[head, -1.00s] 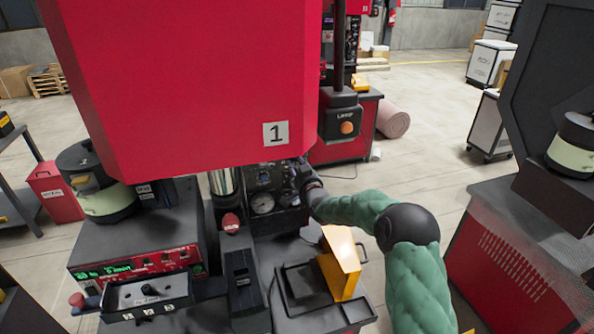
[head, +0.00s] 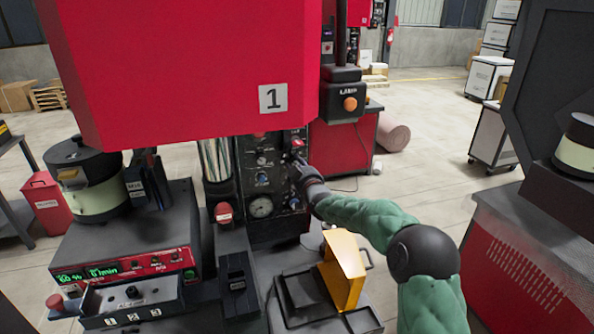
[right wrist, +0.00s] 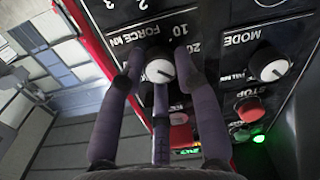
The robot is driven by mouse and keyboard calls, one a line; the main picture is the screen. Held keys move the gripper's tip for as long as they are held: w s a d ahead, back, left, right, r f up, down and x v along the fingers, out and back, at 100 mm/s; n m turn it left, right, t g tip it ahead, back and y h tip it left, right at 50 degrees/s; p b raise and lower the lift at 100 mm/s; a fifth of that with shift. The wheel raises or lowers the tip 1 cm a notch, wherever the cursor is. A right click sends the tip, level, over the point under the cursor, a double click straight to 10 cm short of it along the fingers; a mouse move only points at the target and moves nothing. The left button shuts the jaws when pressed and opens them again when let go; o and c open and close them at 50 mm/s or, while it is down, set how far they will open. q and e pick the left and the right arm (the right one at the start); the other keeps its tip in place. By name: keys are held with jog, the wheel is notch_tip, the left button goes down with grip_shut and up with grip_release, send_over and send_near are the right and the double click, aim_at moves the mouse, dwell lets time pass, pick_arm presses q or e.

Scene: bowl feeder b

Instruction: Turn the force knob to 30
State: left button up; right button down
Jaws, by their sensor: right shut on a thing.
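The force knob (right wrist: 160,70) is a round knob with a white face and a dark pointer mark. It sits on a black panel beside the label "FORCE kN", with 10 and 20 printed near it. My right gripper (right wrist: 152,78) is shut on the knob, with its fingers around the rim. The exact number under the pointer is unclear. In the head view my right gripper (head: 297,166) is at the right side of the press control panel (head: 270,222) and hides the knob. My left gripper is not in view.
A mode knob (right wrist: 268,64) and a red stop button (right wrist: 250,109) with a green light (right wrist: 258,138) are beside the force knob. A pressure gauge (head: 261,207) is lower on the panel. A yellow bracket (head: 343,270) stands below my right arm. The red press head (head: 180,70) overhangs.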

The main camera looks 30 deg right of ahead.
jog(key=shift+r, duration=0.25)
jog(key=c, duration=1)
grip_release()
jog(key=shift+c, duration=0.2)
jog(key=shift+o, duration=0.7)
jog(key=shift+f, duration=0.1)
jog(key=v, duration=1.2)
